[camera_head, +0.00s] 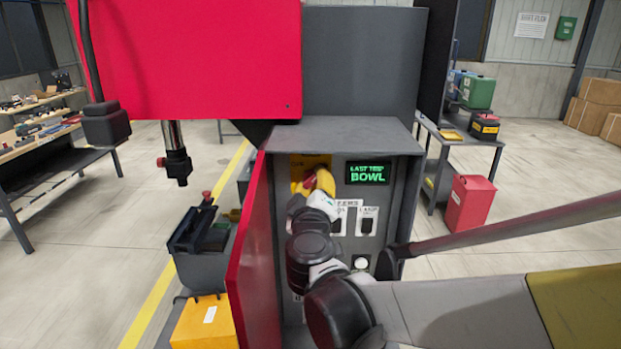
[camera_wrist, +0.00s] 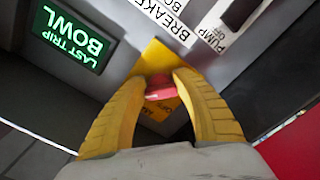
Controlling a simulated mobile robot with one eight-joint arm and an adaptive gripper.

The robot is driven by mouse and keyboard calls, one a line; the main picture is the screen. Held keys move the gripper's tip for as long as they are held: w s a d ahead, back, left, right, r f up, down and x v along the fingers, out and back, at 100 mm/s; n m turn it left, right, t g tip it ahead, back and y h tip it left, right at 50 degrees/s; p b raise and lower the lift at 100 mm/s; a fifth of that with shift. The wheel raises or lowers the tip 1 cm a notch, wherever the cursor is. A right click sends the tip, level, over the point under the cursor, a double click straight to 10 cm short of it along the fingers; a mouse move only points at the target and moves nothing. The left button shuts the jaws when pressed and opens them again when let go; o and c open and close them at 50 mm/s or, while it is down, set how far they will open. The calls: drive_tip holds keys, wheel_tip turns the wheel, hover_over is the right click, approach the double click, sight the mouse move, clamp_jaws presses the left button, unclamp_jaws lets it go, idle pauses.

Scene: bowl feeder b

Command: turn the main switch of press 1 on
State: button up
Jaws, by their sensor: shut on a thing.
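The main switch is a red handle (camera_wrist: 160,92) on a yellow plate (camera_wrist: 154,58) in the wrist view, where the picture is turned upside down. In the head view its red part (camera_head: 308,183) shows at the upper left of the grey panel, partly hidden by my gripper. My gripper (camera_head: 314,180) reaches into the open cabinet (camera_head: 404,200), and its two yellow fingers are shut on the red handle, one on each side. The fingers also show in the wrist view (camera_wrist: 166,82). The handle's exact angle is hard to tell.
A lit display (camera_head: 368,173) reads "LAST TRIP BOWL", right of the switch. Black breaker switches (camera_head: 367,225) and a white round button (camera_head: 361,262) sit below. The open red door (camera_head: 255,255) stands close on the left. The red machine body (camera_head: 195,60) overhangs above.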

drive_tip(key=shift+m, duration=0.4)
drive_tip(key=o, duration=1.2)
drive_tip(key=s, duration=1.2)
drive_tip(key=shift+a, duration=0.2)
